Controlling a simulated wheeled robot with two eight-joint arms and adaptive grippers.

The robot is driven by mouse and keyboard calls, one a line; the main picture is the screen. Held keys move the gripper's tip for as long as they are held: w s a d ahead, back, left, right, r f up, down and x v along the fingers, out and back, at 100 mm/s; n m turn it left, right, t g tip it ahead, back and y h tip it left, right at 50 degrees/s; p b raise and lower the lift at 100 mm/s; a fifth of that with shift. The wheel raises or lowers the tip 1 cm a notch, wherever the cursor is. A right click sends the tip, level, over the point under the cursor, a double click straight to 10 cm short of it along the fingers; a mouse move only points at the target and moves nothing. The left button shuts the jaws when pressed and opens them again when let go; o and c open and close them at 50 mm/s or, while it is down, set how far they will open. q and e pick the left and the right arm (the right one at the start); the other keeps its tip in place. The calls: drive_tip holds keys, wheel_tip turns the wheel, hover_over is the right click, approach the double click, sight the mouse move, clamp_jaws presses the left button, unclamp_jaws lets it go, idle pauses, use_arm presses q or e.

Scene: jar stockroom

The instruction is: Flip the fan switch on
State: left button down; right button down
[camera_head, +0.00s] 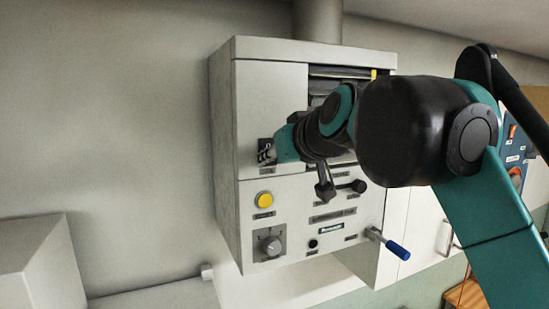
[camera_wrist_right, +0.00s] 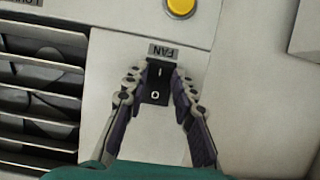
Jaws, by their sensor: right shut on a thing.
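The fan switch (camera_wrist_right: 158,82) is a black rocker marked I and O on the pale front of a grey wall unit (camera_head: 222,150). In the right wrist view, a FAN label (camera_wrist_right: 164,52) sits at its edge, upside down. My right gripper (camera_wrist_right: 160,78) has one finger on each side of the switch, its tips close against the panel, shut on the switch. I cannot tell which half of the rocker is pressed in. In the head view, my right gripper (camera_head: 271,152) reaches the unit's left front and partly hides the switch (camera_head: 264,145). My left gripper is not in view.
A yellow button (camera_head: 264,199) and a grey dial (camera_head: 269,245) sit below the switch. A blue-handled lever (camera_head: 397,250) and black knobs stick out on the right. Louvred slats (camera_wrist_right: 40,90) lie beside the switch. My right arm covers much of the unit.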

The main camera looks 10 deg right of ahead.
drive_tip(key=shift+w+f+t+y+b, duration=0.1)
drive_tip(key=shift+f+t+y+b, duration=0.15)
drive_tip(key=shift+t+b, duration=0.7)
drive_tip(key=shift+f+t+y+b, duration=0.25)
drive_tip(key=shift+t+b, duration=0.3)
drive_tip(key=shift+b, duration=0.8)
drive_tip(key=shift+r, duration=0.1)
drive_tip(key=c, duration=1.2)
unclamp_jaws()
drive_tip(key=v, duration=0.7)
